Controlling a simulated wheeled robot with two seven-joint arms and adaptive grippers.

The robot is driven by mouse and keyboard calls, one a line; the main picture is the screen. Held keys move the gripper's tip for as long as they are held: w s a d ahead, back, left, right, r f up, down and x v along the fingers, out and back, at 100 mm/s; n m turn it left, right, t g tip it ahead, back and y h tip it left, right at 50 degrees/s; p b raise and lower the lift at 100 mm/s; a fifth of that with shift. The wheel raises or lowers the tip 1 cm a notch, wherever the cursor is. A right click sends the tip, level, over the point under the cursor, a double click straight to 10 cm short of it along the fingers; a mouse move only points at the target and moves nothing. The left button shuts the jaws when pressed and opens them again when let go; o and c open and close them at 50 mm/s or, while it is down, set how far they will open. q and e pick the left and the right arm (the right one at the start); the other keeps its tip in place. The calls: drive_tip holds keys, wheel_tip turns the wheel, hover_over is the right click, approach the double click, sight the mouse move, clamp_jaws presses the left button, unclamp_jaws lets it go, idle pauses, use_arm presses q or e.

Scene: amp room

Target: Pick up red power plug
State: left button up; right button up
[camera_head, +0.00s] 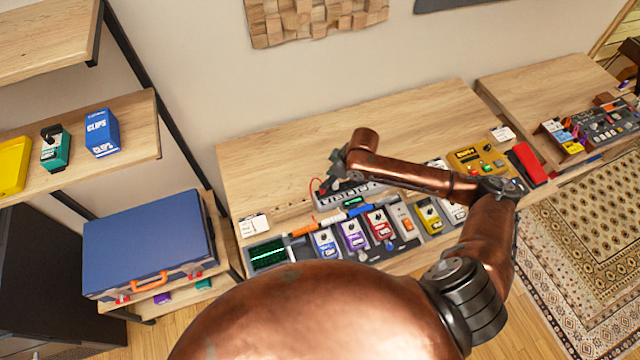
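My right arm comes in from the right and reaches over the wooden table (285,150). Its dark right gripper (332,181) is small and partly hidden by the copper wrist, just above the back of a grey device (350,198) with a lit green display. A thin red cable (313,190) loops up beside the gripper. I cannot make out a red plug itself; it may be hidden at the gripper. Whether the fingers are open or shut does not show. My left gripper is out of view.
Several colored pedals (352,236) stand in a row at the table's front, with a green-trace screen (268,254) at their left. A yellow pedal (478,160) and a red object (528,164) are farther right. The table's back left is clear.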

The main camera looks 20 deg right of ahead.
drive_tip(key=f, duration=0.3)
drive_tip(key=shift+w+a+f+p, duration=0.1)
drive_tip(key=shift+a+f+p, duration=0.2)
drive_tip(key=shift+a+f, duration=0.1)
drive_tip(key=shift+x, duration=1.2)
drive_tip(key=shift+w+a+f, duration=0.1)
drive_tip(key=shift+w+f, duration=0.05)
drive_tip(key=shift+f, duration=0.2)
drive_tip(key=c, duration=0.8)
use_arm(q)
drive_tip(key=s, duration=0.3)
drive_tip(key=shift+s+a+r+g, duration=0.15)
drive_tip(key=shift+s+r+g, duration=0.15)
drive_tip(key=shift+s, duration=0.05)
use_arm(e)
clamp_jaws()
